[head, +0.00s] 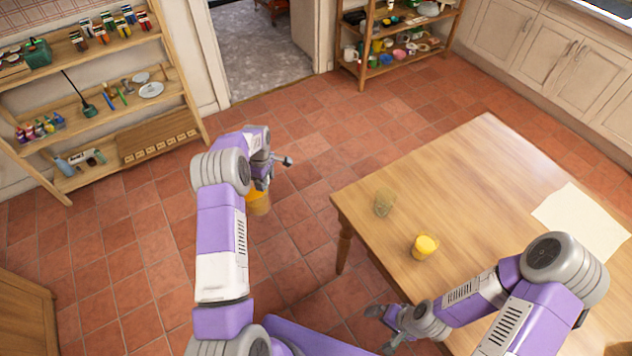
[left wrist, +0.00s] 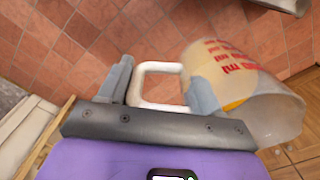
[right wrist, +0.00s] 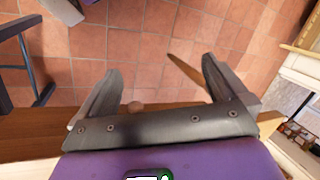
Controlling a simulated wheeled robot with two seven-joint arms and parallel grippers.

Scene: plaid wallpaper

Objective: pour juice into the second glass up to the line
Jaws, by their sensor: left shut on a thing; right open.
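A clear glass (head: 384,203) stands upright near the left corner of the table (head: 470,190) and looks empty. A second glass (head: 424,247), holding yellow-orange juice, stands nearer to me. No line can be made out on either. My left gripper (head: 264,180) is off the table's left side, shut on the handle of a jug (head: 258,204) with orange juice in it. In the left wrist view the clear jug (left wrist: 262,100) shows red markings, and its white handle is between the fingers (left wrist: 160,88). My right gripper (head: 385,325) is open and empty by the table's near edge (right wrist: 165,82).
A pale sheet (head: 580,220) lies on the table's right part. The table between the glasses and the far edge is clear. Shelves (head: 100,85) stand at the left wall and another rack (head: 400,45) at the back. Tiled floor is open under the jug.

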